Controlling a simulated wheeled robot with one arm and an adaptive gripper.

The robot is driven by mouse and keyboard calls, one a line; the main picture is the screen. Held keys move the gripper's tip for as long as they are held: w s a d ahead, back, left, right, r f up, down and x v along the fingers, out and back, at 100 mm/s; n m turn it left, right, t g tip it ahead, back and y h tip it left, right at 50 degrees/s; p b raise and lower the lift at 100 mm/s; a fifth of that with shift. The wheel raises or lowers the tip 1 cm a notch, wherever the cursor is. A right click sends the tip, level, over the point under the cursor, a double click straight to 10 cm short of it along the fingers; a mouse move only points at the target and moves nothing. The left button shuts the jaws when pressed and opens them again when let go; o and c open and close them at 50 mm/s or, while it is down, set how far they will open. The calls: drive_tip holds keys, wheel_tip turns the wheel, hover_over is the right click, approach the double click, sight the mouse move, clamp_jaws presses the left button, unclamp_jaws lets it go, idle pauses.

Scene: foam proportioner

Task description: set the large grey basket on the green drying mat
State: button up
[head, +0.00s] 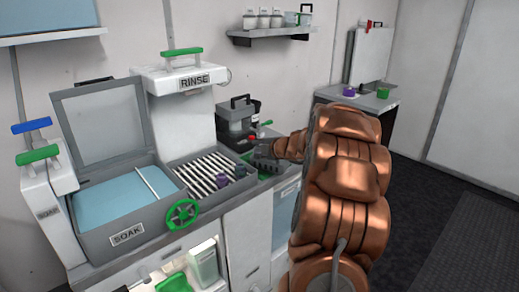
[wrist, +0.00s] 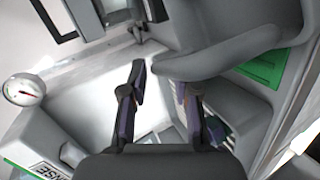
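A large grey basket (head: 236,121) with a black handle stands at the back of the counter, right of the rinse unit, in the head view. The green drying mat (head: 268,165) lies on the counter in front of it, partly hidden by my gripper and arm. My gripper (head: 260,149) is beside the basket and above the mat. In the wrist view, my gripper's fingers (wrist: 158,100) are apart, with nothing clearly held between them. A large grey rounded form (wrist: 215,58) overlaps the right fingertip; I cannot tell whether they touch. The green mat (wrist: 265,66) shows at the right.
The soak basin (head: 110,200) with a raised lid and the slotted rack (head: 205,175) with purple items are left of my gripper. The rinse unit (head: 185,80) rises behind. A shelf (head: 270,33) hangs above. A side table (head: 365,100) stands at the back right.

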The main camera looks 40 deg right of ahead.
drive_tip(key=shift+o, duration=0.8)
drive_tip(key=shift+s+r, duration=0.1)
drive_tip(key=shift+r, duration=0.1)
drive_tip(key=v, duration=1.1)
drive_tip(key=shift+s+r, duration=0.2)
drive_tip(key=shift+s, duration=0.15)
